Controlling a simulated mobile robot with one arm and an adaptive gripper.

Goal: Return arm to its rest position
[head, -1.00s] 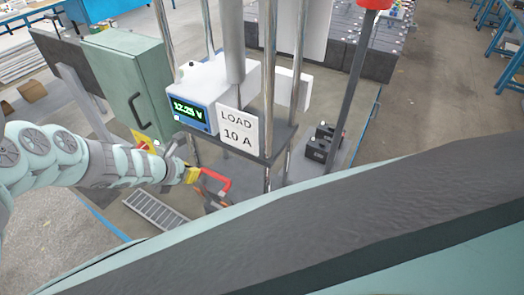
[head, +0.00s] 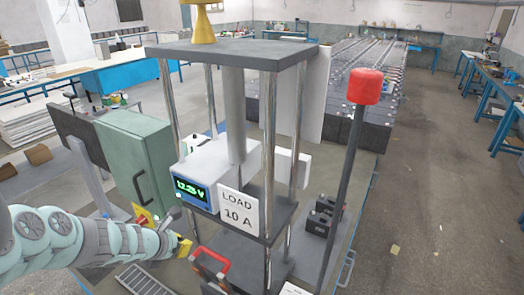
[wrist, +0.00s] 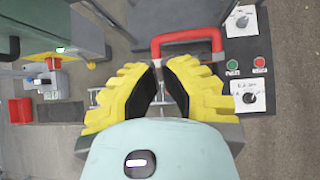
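My arm (head: 95,240) comes in from the left edge of the head view, stretched toward the test stand. My gripper (wrist: 160,72) has yellow ribbed fingers with black pads. A narrow gap shows between them in the wrist view, with nothing held. In the head view only a yellow part of my gripper (head: 183,247) shows, left of a red handle (head: 210,258). In the wrist view the red handle (wrist: 187,36) appears just beyond the fingertips, and I see no grip on it.
The stand carries a meter (head: 192,190) and a "LOAD 10 A" sign (head: 238,212). A green cabinet (head: 135,165) stands close to my arm. A red-topped post (head: 345,180) and black batteries (head: 320,218) are to the right. Open floor (head: 435,200) lies farther right.

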